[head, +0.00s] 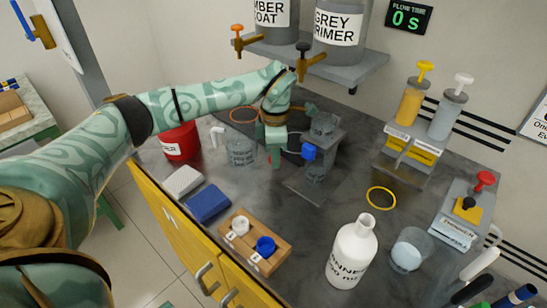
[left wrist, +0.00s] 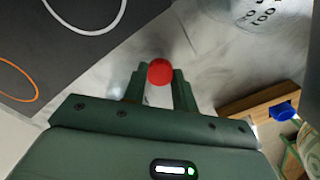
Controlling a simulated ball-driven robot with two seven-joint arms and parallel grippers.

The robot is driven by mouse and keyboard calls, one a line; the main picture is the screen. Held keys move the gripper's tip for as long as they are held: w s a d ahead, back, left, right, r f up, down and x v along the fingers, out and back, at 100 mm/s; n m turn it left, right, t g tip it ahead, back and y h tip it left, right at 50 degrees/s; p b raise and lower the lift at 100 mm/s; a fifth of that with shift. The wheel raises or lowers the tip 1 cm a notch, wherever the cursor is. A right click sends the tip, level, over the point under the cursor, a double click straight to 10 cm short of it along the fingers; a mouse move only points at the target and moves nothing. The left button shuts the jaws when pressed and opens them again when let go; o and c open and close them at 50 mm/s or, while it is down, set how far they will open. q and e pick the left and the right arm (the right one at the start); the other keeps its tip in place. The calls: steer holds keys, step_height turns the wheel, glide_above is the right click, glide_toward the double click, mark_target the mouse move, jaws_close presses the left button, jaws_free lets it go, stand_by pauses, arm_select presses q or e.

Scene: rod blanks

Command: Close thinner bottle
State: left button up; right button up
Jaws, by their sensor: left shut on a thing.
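The white thinner bottle (head: 352,255) stands upright at the front of the bench, its narrow neck bare of any coloured cap. My left gripper (head: 274,158) is well behind and left of it, pointing down beside a grey stand. In the left wrist view, my gripper (left wrist: 160,82) is shut on a small round red cap-like piece (left wrist: 160,71) between its fingertips. In the head view the fingers mostly hide this piece. A wooden block (head: 272,258) holds a white cap (head: 240,225) and a blue cap (head: 265,246). My right gripper is not in view.
A grey stand (head: 334,150) with a blue knob is close to my gripper. A clear beaker (head: 241,150), a red can (head: 180,142), blue sponge (head: 208,203) and white sponge (head: 183,181) are left. A glass of white liquid (head: 410,250) stands right of the bottle.

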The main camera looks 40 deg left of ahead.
arm_select(q)
steer(key=s+d+r+p, duration=0.6)
steer(key=s+d+r, duration=0.2)
steer(key=s+r, duration=0.2)
steer(key=shift+s+d, duration=0.15)
steer(key=shift+s, duration=0.55)
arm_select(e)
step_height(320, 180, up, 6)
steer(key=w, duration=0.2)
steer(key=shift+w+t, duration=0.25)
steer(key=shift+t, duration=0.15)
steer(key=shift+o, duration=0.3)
